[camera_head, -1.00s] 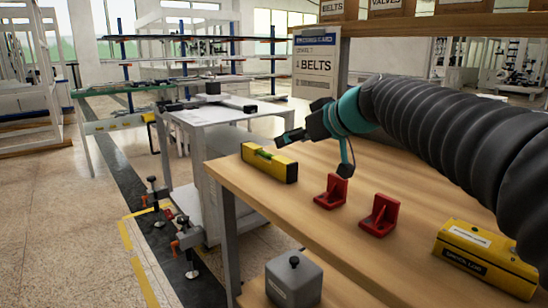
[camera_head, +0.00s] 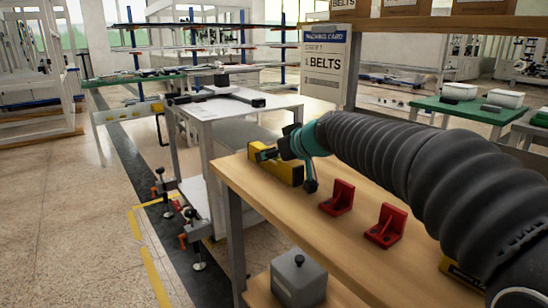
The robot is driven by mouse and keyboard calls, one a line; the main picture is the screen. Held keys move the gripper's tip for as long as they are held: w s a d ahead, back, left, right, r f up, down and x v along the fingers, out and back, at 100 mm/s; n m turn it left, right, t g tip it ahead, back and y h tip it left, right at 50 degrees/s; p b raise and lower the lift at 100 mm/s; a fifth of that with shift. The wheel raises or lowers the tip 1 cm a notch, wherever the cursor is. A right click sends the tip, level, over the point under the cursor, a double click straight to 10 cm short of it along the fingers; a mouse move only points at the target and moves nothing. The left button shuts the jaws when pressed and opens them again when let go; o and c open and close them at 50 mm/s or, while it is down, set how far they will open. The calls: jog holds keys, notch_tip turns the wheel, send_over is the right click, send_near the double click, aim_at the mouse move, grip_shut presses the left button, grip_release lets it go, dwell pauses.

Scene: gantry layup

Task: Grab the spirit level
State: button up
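The spirit level (camera_head: 288,174) is a yellow bar lying on the far left end of the wooden bench top (camera_head: 262,199). My gripper (camera_head: 266,154) is right at it, over its upper side, and hides its middle. Yellow shows on both sides of the fingers. The fingers are small and dark here, and I cannot tell whether they are open or closed on the level. The level appears to rest on the bench.
Two red angle brackets (camera_head: 338,198) (camera_head: 386,225) stand on the bench to the right of the level. A yellow case (camera_head: 455,269) is mostly hidden behind my arm. A grey block with a knob (camera_head: 298,279) sits below the bench top. A white-topped cart (camera_head: 220,106) stands beyond.

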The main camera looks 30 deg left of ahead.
jog(key=shift+a, duration=0.1)
grip_shut()
